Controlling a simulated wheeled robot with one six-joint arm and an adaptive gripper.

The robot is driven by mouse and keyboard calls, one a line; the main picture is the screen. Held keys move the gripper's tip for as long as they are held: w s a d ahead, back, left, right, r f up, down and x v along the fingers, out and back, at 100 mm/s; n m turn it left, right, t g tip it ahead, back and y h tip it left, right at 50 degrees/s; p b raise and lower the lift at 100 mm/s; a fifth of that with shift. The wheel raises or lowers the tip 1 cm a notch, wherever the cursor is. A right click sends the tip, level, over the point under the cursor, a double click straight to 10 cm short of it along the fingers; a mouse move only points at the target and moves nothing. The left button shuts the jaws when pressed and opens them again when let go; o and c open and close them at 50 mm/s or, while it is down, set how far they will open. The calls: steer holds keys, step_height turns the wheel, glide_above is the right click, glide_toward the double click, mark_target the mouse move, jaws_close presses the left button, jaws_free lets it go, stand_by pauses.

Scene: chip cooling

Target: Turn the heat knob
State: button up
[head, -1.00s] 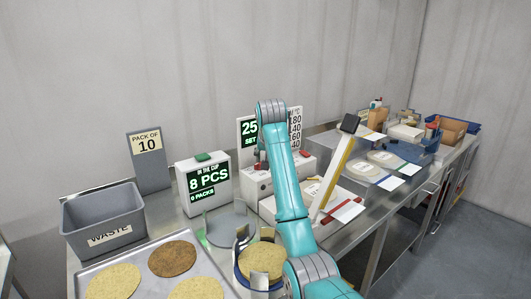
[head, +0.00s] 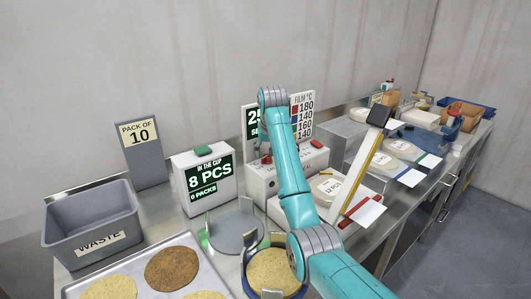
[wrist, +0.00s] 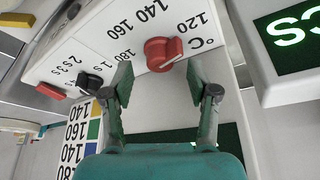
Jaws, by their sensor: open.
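The red heat knob (wrist: 163,53) sits on a white panel in the wrist view, ringed by the numbers 120, 140, 160 and 180 and a °C mark. Its narrow end points right in the picture, near 120 and °C. My gripper (wrist: 158,72) is open, with one finger on each side of the knob's lower part in the picture. In the head view the panel belongs to the white sealer box (head: 290,178), partly hidden behind my arm.
A black time knob (wrist: 87,83) and a red rectangle (wrist: 50,91) are on the same panel. A colour-coded temperature sign (head: 304,115) stands behind the box. The 8 PCS counter (head: 207,180), a tilted yellow-edged lever (head: 362,165) and the cup with discs (head: 270,270) are close by.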

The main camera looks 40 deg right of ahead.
steer(key=shift+x, duration=1)
